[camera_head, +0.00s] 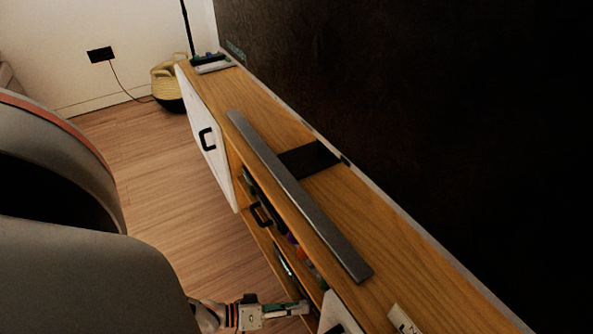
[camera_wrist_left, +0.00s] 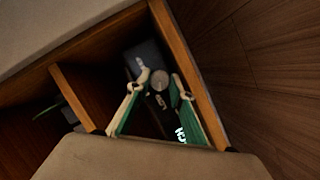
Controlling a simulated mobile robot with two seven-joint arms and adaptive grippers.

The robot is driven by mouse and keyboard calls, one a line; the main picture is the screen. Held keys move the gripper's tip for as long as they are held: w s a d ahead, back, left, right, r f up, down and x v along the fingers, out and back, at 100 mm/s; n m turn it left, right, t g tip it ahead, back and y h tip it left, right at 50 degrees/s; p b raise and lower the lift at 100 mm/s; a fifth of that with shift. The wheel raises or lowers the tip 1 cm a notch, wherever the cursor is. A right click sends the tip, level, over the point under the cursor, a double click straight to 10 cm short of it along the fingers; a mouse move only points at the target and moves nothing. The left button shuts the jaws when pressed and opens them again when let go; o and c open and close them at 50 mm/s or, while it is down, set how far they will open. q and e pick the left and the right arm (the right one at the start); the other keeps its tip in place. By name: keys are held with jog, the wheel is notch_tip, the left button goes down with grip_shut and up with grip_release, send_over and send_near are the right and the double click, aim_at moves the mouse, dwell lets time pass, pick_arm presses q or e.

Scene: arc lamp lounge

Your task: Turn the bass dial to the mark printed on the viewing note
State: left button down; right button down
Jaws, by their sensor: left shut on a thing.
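My left gripper (camera_head: 302,308) reaches into the open front of the long wooden cabinet at the bottom of the head view. In the left wrist view its two fingers (camera_wrist_left: 161,88) close around a round grey dial (camera_wrist_left: 158,80) on a dark device (camera_wrist_left: 146,58) inside a compartment. The dial's pointer and marks are too small to read. A pale card with dark print (camera_head: 403,320), perhaps the viewing note, is on the cabinet top at the lower edge, partly cut off. My right gripper is not in view.
A long grey soundbar (camera_head: 300,200) lies along the wooden cabinet top (camera_head: 380,235), in front of a large dark screen (camera_head: 420,120). White cabinet doors (camera_head: 207,135) have black handles. In the wrist view, wooden dividers (camera_wrist_left: 80,92) stand close to the gripper. A basket (camera_head: 168,82) stands on the floor.

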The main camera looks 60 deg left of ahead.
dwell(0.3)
pick_arm(q)
jog(key=c, duration=1.8)
grip_release()
jog(key=shift+s, duration=0.15)
jog(key=shift+v, duration=3.85)
